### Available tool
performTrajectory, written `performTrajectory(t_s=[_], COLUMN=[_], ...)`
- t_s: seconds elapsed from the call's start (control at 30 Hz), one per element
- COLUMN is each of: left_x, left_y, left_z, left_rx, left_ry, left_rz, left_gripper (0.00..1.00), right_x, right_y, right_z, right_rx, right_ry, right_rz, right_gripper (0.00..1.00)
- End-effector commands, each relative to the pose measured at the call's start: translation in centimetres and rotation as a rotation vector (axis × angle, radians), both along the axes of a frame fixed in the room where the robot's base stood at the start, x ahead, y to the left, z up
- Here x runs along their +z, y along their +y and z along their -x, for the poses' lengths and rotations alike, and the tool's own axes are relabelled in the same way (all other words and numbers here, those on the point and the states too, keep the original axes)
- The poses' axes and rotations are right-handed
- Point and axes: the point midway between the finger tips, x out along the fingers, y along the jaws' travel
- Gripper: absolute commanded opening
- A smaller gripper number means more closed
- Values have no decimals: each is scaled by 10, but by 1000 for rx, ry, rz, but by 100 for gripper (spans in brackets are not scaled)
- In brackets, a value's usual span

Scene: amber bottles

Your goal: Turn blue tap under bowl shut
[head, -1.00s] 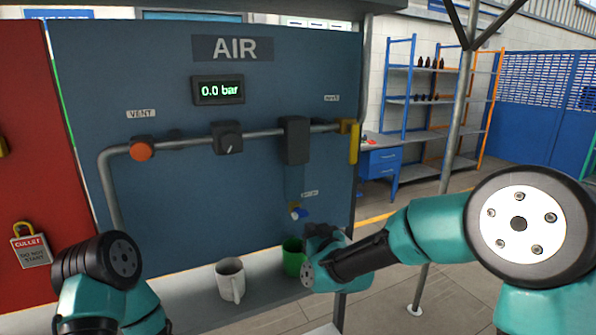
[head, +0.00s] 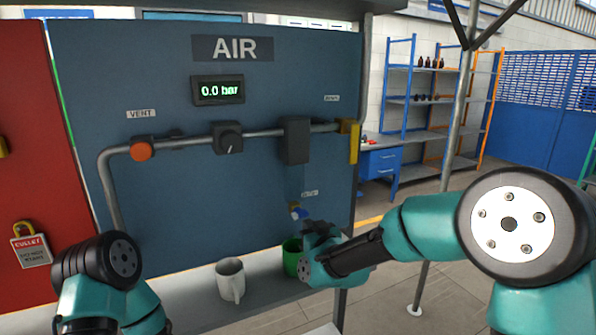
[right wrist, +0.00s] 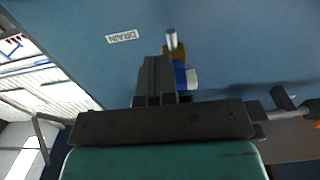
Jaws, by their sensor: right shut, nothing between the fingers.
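The blue tap (head: 299,212) sits on the panel under the bowl (head: 295,180), a dim bluish cup below a dark block. In the right wrist view, the tap's blue handle (right wrist: 180,75) with a pale end shows just right of the fingers, beside a brass part. My right gripper (head: 312,229) is just below and right of the tap in the head view. Its fingers (right wrist: 155,78) are shut with nothing between them; I cannot tell whether they touch the handle. Only my left arm's links show at lower left; its gripper is out of view.
A white mug (head: 230,279) and a green mug (head: 291,257) stand on the grey shelf (head: 200,312) below the tap. A yellow handle (head: 354,143) hangs at the pipe's right end. A DRAIN label (right wrist: 122,37) is on the panel near the tap.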

Motion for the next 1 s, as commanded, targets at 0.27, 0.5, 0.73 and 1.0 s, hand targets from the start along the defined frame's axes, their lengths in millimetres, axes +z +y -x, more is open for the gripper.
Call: performTrajectory(t_s=[0.27,0.5,0.73,1.0], left_x=[0,0,0,0], left_y=[0,0,0,0], left_z=[0,0,0,0], left_rx=[0,0,0,0], left_ry=[0,0,0,0], left_rz=[0,0,0,0], left_gripper=[72,72,72,72], right_x=[2,4,7,7], right_y=[1,2,3,3], right_z=[0,1,1,2], right_rx=[0,0,0,0], right_ry=[0,0,-1,-2], right_rz=[0,0,0,-1], right_gripper=[0,0,0,0])
